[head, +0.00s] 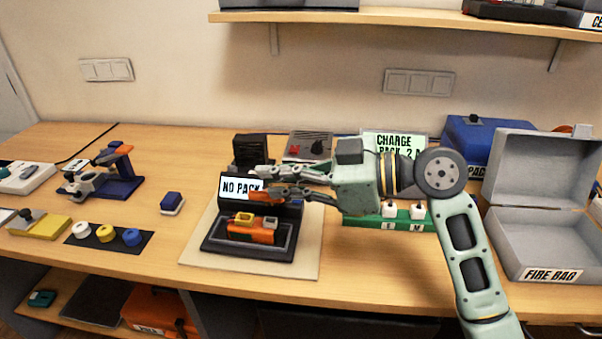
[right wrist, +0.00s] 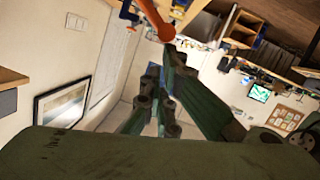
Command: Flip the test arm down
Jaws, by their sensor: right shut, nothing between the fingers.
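A black tester (head: 208,247) stands on a pale mat, with a lit screen (head: 236,186) reading "NO PACK". An orange and yellow part (head: 250,231) lies in its tray. My right gripper (head: 256,183) reaches in from the right in front of the screen, shut and empty, covering part of it. An orange piece shows just below the fingers; I cannot tell whether they touch. In the right wrist view, an orange arm (right wrist: 154,18) with a rounded end stands beyond my shut fingers (right wrist: 158,84). Which piece is the test arm is not clear. My left gripper is out of view.
A blue stand with an orange top (head: 122,175) is at left, near a small blue block (head: 172,203) and a black strip of spools (head: 109,237). A green rack (head: 405,222) and an open grey fire bag box (head: 545,235) are at right. A shelf (head: 400,17) hangs above.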

